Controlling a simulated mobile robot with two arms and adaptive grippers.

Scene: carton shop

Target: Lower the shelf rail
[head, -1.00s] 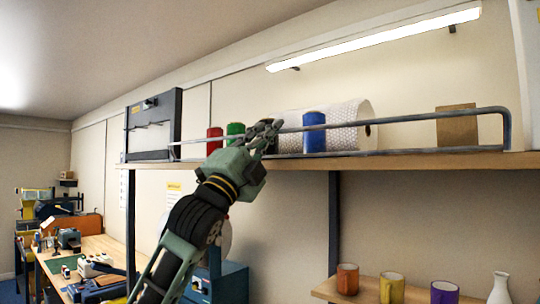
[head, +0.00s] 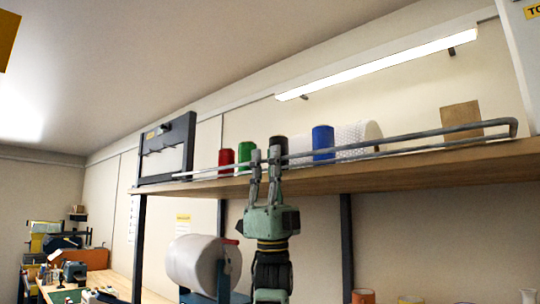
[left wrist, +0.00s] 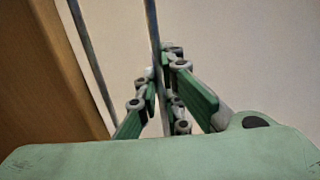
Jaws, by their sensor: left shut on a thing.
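The shelf rail (head: 415,135) is a grey metal bar along the front of the high wooden shelf (head: 430,162), with a bent corner at its right end. Its front bar runs low across the bases of the rolls, close to the shelf edge. My left gripper (head: 264,155) reaches up from below and is shut on the rail, left of the blue roll. In the left wrist view the front bar (left wrist: 153,25) passes between the fingers, and a second bar lies to its left. The right gripper is not in view.
On the shelf stand red (head: 226,161), green (head: 245,154), dark (head: 278,143) and blue (head: 323,141) rolls, a bubble-wrap roll (head: 362,135) and a brown carton (head: 461,115). A large white roll (head: 193,262) is below the shelf, left of my arm.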

